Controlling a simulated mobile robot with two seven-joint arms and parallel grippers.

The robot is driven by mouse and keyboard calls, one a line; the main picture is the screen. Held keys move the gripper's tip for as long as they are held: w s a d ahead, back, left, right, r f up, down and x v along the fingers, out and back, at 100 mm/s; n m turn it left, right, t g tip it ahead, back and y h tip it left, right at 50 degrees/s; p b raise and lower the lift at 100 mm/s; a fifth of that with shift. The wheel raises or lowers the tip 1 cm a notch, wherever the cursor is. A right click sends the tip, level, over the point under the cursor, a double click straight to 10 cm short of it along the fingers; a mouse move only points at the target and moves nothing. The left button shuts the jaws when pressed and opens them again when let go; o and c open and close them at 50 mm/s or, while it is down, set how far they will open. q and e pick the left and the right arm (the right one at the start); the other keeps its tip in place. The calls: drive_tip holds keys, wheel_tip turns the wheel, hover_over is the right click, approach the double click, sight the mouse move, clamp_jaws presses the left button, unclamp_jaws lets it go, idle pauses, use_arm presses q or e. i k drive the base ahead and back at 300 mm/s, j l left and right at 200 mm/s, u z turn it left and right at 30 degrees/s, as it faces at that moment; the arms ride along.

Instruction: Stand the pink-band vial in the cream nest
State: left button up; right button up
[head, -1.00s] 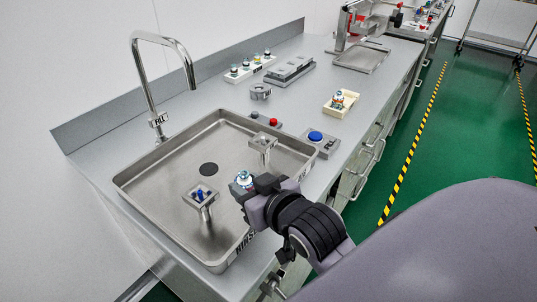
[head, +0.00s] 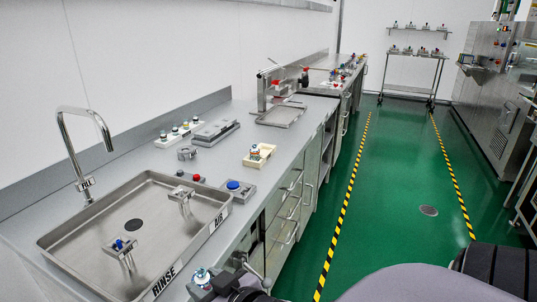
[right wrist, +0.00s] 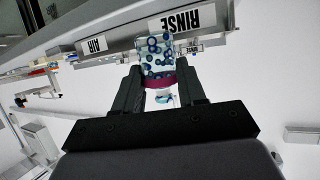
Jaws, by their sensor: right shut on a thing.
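My right gripper (right wrist: 160,95) is shut on the pink-band vial (right wrist: 158,60), a clear vial with blue dots and a dark pink band. In the head view the vial's top (head: 202,275) shows at the bottom, with the gripper (head: 212,284) around it, just outside the sink's near right edge. A cream nest (head: 267,150) sits on the counter beyond the blue button, well ahead of my gripper. A small vial-like item (head: 255,152) stands on it. My left gripper is not in view.
The sink (head: 85,225) has RINSE and AIR labels and two metal stands inside. A faucet (head: 72,150), a blue button (head: 233,185), a red button (head: 196,178), a grey block (head: 216,132) and a cream rack (head: 170,141) with several vials are nearby. Green floor lies right.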

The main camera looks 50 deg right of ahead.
sight(264, 152)
drive_tip(key=i+l+u, duration=0.2)
drive_tip(key=l, duration=0.5)
drive_tip(key=l+u, duration=0.15)
drive_tip(key=l, duration=0.55)
drive_tip(key=l+u, duration=0.2)
drive_tip(key=l, duration=0.5)
drive_tip(key=k+l+u, duration=0.15)
drive_tip(key=l, duration=0.55)
drive_tip(key=l+u, duration=0.2)
drive_tip(key=l, duration=0.5)
drive_tip(key=k+l+u, duration=0.2)
drive_tip(key=l, duration=0.5)
drive_tip(key=i, duration=0.05)
